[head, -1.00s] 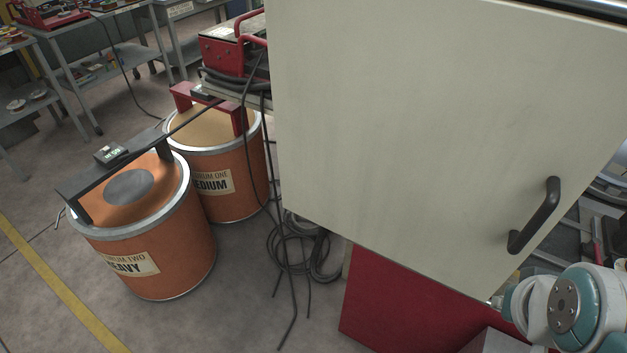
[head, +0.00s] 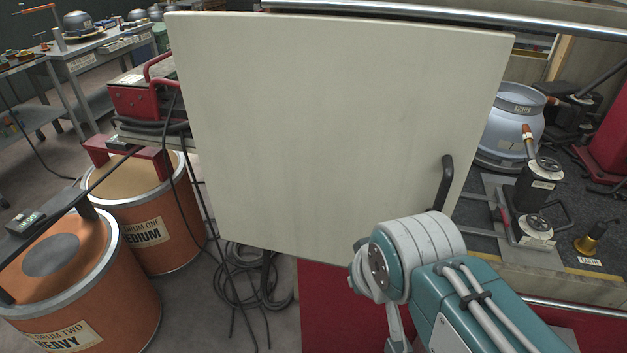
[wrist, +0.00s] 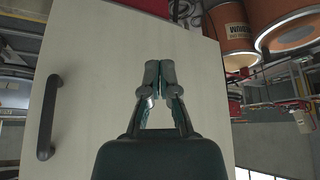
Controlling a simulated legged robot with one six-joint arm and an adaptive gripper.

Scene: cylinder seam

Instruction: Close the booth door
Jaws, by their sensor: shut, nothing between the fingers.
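The booth door (head: 320,130) is a large cream panel with a dark bar handle (head: 445,185) near its lower right edge. It stands open, swung out from the booth, whose interior shows past the door's right edge. In the wrist view the door (wrist: 110,60) fills the middle and its handle (wrist: 47,118) is at the left. My gripper (wrist: 158,64) is shut and empty, in front of the door panel and to the side of the handle. Whether the fingertips touch the panel I cannot tell. In the head view my arm hides the gripper and the door's lower right corner.
Orange drums (head: 150,215) and (head: 70,270) stand on the left, with a red machine (head: 140,95) behind. Black cables (head: 245,285) coil on the floor below the door. A grey-blue vessel (head: 512,125) and fittings sit inside the booth at right. A rail (head: 400,18) runs along the top.

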